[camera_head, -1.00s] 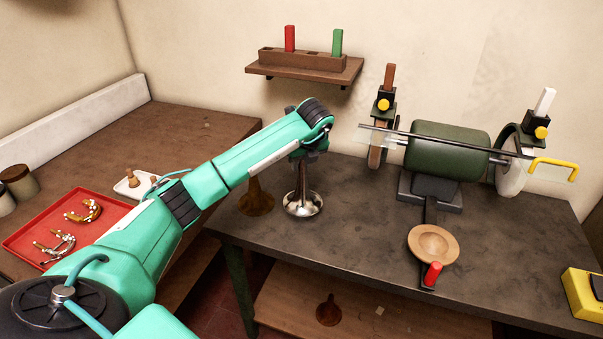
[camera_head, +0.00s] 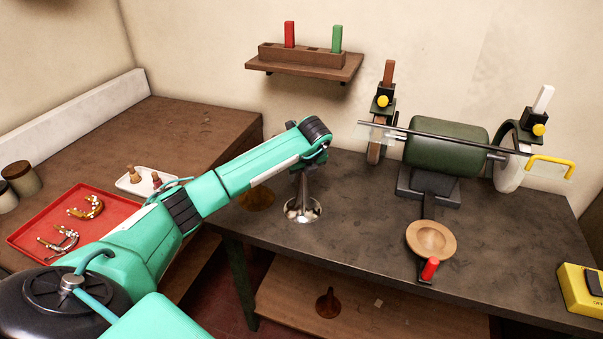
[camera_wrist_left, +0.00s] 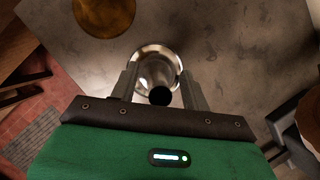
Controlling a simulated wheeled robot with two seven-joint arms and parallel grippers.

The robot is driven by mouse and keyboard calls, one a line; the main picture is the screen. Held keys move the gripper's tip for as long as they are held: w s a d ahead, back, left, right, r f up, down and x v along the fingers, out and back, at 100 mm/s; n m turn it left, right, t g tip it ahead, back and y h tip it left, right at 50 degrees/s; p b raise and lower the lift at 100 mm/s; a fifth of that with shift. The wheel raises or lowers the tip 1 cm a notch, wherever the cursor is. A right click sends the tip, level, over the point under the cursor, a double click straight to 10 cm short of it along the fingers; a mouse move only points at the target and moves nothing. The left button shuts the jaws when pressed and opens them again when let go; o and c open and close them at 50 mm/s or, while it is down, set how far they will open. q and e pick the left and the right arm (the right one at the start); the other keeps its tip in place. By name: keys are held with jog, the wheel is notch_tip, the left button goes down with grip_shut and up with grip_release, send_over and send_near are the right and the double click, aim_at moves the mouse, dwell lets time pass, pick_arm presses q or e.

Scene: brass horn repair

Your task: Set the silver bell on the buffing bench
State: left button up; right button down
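The silver bell (camera_head: 303,209) stands upright, flared rim down, on the dark top of the buffing bench (camera_head: 350,225), near its left end. Its rim appears to meet the bench top. My left gripper (camera_head: 303,172) points down over the bell's narrow stem. In the left wrist view the bell (camera_wrist_left: 158,60) lies between the two fingers (camera_wrist_left: 160,84). The dark open end of its stem faces the camera, with gaps to the fingers on both sides, so the gripper looks open around it. My right gripper is out of view.
A brown bell (camera_head: 257,199) stands close left of the silver one, partly behind my arm. A buffing machine (camera_head: 446,148) stands at the back. A wooden dish (camera_head: 431,239) and a yellow box (camera_head: 581,288) are to the right. The bench middle is clear.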

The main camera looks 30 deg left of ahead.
pick_arm(q)
jog(key=b+v, duration=0.3)
jog(key=v, duration=0.9)
dwell(0.4)
